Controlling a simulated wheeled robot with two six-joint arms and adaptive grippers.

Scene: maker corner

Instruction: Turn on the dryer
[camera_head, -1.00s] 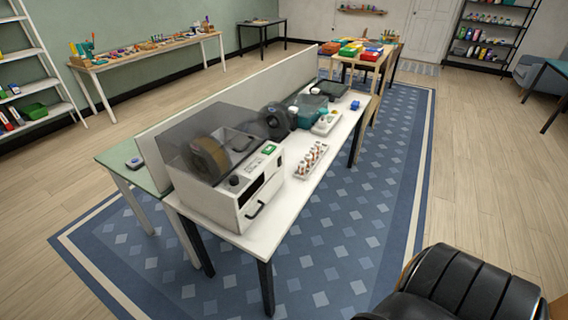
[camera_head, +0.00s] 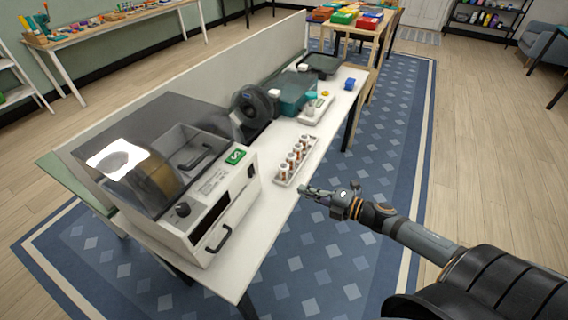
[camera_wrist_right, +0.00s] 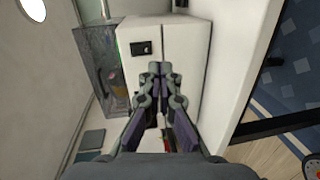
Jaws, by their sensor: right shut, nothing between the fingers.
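The dryer (camera_head: 205,225) is a white box with a smoky clear lid (camera_head: 110,150) over a spool, at the near end of the white table. Its front has a dark knob (camera_head: 183,209), a dark display panel and a handle (camera_head: 218,239). A small black switch (camera_head: 250,171) is on its right side. The right wrist view shows the white side of the dryer (camera_wrist_right: 180,45) with a black switch (camera_wrist_right: 140,47). My right gripper (camera_head: 306,190) is shut and empty, right of the dryer and apart from it; its fingertips (camera_wrist_right: 170,68) show in the wrist view.
A rack of small bottles (camera_head: 291,164) stands on the white table (camera_head: 262,215) between the dryer and my gripper's side. A dark spool (camera_head: 252,108), a teal box (camera_head: 292,95) and a white tray (camera_head: 316,108) stand farther back. A panel (camera_head: 215,75) runs along the left edge.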

